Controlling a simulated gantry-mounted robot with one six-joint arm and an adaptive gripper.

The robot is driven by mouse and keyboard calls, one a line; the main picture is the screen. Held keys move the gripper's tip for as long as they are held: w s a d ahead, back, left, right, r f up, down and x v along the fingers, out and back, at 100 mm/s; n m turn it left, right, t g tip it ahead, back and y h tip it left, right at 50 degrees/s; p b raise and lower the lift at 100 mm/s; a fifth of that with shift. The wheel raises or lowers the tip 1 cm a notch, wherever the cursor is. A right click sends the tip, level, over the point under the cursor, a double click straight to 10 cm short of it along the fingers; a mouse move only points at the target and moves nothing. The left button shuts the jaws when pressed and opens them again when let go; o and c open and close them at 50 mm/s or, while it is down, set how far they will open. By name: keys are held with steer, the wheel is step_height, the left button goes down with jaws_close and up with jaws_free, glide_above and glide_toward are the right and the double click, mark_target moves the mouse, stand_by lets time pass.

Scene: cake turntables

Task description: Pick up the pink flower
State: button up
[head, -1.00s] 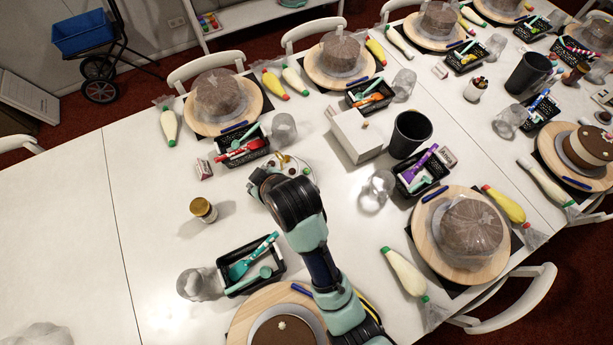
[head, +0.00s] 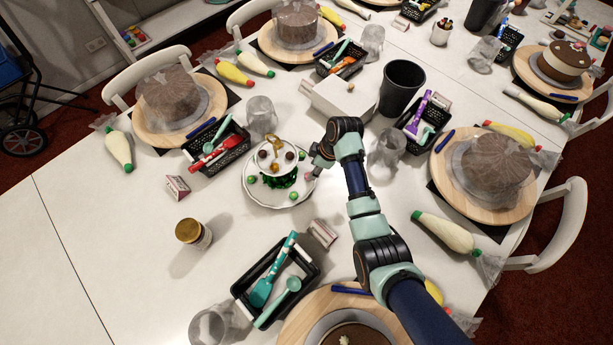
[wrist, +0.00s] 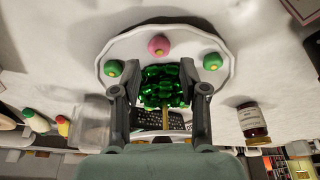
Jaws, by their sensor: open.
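The pink flower (wrist: 159,45), a small round piece with a yellow centre, lies on the white plate (wrist: 225,44) in the wrist view. It is beyond my fingertips, roughly midway between them in the picture. Green flowers lie to its left (wrist: 115,68) and right (wrist: 212,61). My gripper (wrist: 160,70) is open and empty, its fingers framing a shiny green piece (wrist: 162,88) without visibly gripping it. In the head view my gripper (head: 322,158) is at the right side of the plate (head: 257,192); I cannot single out the pink flower there.
A gold-lidded jar (head: 193,233) stands left of the plate. A small carton (head: 322,233) and a black tool basket (head: 240,292) are in front. A white box (head: 343,100) and black cup (head: 402,88) stand behind.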

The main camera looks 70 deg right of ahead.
steer(key=b+x, duration=0.2)
steer(key=x, duration=0.3)
steer(key=c, duration=0.5)
